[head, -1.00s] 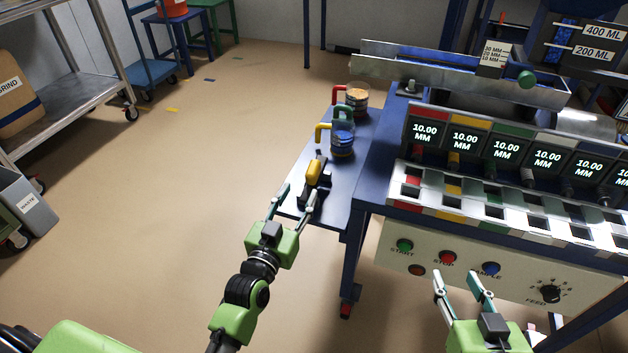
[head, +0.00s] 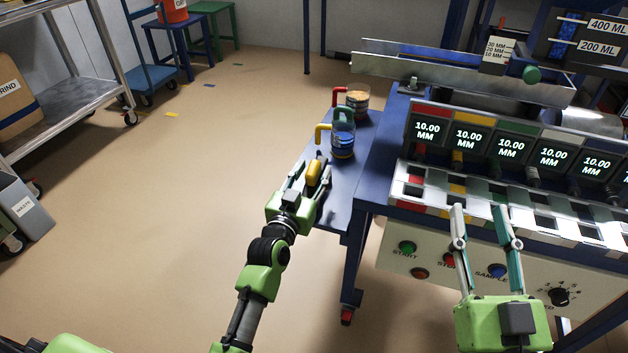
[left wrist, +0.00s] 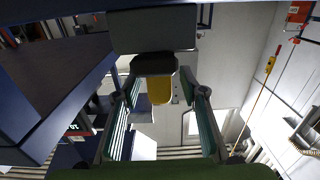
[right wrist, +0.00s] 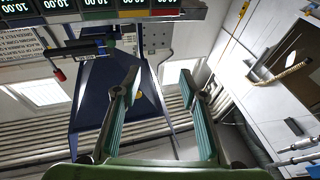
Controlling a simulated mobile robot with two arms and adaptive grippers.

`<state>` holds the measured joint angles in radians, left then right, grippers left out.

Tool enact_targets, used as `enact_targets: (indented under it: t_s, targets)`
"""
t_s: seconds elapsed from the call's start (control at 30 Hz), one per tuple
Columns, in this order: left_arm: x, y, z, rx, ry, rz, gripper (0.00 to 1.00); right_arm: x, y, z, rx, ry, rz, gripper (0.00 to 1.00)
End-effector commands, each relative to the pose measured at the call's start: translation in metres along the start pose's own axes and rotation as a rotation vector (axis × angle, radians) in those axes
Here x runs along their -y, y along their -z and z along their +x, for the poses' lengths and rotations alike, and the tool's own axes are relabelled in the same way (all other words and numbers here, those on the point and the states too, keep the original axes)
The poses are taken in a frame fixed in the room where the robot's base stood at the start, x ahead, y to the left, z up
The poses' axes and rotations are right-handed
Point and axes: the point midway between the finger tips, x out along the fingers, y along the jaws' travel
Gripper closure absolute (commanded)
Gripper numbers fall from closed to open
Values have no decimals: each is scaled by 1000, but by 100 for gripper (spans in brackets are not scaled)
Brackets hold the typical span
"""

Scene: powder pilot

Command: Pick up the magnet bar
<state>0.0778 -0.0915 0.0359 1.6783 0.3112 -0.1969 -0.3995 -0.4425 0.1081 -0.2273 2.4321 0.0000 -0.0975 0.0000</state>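The magnet bar, a dark block with a yellow grip (head: 313,172), is at the near end of the blue side table (head: 343,190). My left gripper (head: 310,180) is open at it, one finger on each side, and partly hides the dark block in the head view. In the left wrist view the yellow grip (left wrist: 159,90) shows between the spread fingers (left wrist: 159,100), with the dark block beyond. I see no clear grasp. My right gripper (head: 479,208) is open and empty, raised in front of the machine's control panel.
A clear cup with blue contents (head: 343,140) and one with tan contents (head: 358,98) stand farther back on the side table, near red and green handles. The machine with its displays (head: 508,148) stands to the right. Floor at left (head: 190,200) is free.

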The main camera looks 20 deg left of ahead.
Motion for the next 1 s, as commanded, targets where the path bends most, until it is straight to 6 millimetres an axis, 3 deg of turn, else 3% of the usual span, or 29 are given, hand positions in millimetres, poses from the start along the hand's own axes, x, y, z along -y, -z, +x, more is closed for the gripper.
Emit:
enact_targets:
  t_s: [0.2, 0.43, 0.47, 0.6, 1.0]
  targets:
    - [0, 0, 11, 0, -1, 0, 61, 3, 20, 0, -95, 5, 4, 62]
    - [0, 0, 12, 1, -1, 0, 61, 3, 21, 0, -101, 5, 4, 62]
    - [0, 0, 11, 1, -1, 0, 64, 3, 21, 0, -101, 5, 4, 62]
    - [0, 0, 11, 0, -1, 0, 100, 3, 21, 0, -100, 5, 4, 62]
    - [0, 1, 12, -1, 0, 0, 100, 2, 20, 0, -91, 5, 3, 62]
